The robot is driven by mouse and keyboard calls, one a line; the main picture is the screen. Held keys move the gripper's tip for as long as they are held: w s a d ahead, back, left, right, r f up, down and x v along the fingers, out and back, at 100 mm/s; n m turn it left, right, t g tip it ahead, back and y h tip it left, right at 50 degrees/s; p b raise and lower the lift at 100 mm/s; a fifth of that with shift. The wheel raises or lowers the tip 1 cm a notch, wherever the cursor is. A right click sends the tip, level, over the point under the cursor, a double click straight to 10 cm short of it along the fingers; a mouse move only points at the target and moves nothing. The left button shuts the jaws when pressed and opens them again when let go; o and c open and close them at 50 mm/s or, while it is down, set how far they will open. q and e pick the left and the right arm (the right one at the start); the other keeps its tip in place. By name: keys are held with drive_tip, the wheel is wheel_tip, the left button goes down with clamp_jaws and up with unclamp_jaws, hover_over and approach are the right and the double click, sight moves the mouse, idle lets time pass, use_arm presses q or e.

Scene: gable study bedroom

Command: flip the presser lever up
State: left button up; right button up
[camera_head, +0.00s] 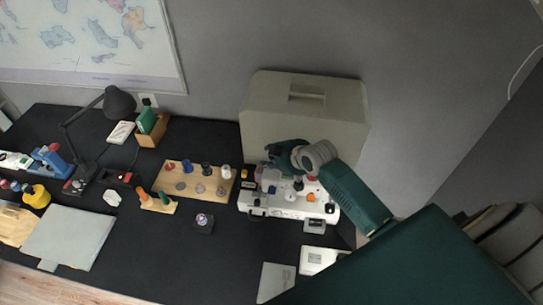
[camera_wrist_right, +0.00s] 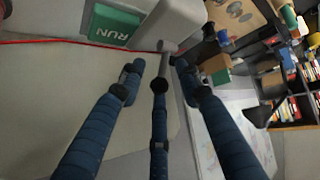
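In the right wrist view the fingers of my right gripper (camera_wrist_right: 158,70) are spread and hold nothing visible. A short grey lever-like piece (camera_wrist_right: 166,47) sticks out from the pale machine body (camera_wrist_right: 178,22), just ahead of the fingertips; I cannot tell whether they touch it. A green label reading RUN (camera_wrist_right: 115,27) is beside it. My left gripper is not in view.
A large beige case (camera_head: 262,110) stands right behind the machine. To its left is a wooden board with several pegs (camera_head: 172,192). A black lamp (camera_head: 118,102), a wooden box (camera_head: 152,133) and a grey mat (camera_head: 70,238) are farther left.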

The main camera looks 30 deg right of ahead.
clamp_jaws()
drive_tip(key=shift+s+a+n+t+h+b, duration=0.3)
drive_tip(key=shift+t+b, duration=0.35)
drive_tip(key=shift+t, duration=0.15)
drive_tip(key=n+t+b, duration=0.1)
drive_tip(key=t+b, duration=0.1)
drive_tip(key=b, duration=0.3)
drive_tip(key=s+a+n+t+h+b, duration=0.1)
drive_tip(key=t+b, duration=0.1)
drive_tip(key=b, duration=0.2)
drive_tip(key=s+n+t+h+b, duration=0.1)
drive_tip(key=t+b, duration=0.1)
drive_tip(key=b, duration=0.3)
drive_tip(key=shift+s+a+t+b, duration=0.15)
drive_tip(key=shift+a+t+b, duration=0.15)
drive_tip(key=shift+t+b, duration=0.1)
drive_tip(key=shift+s+a+r+n+t+h+b, duration=0.1)
drive_tip(key=shift+r+n+t+h+b, duration=0.15)
drive_tip(key=shift+b, duration=0.4)
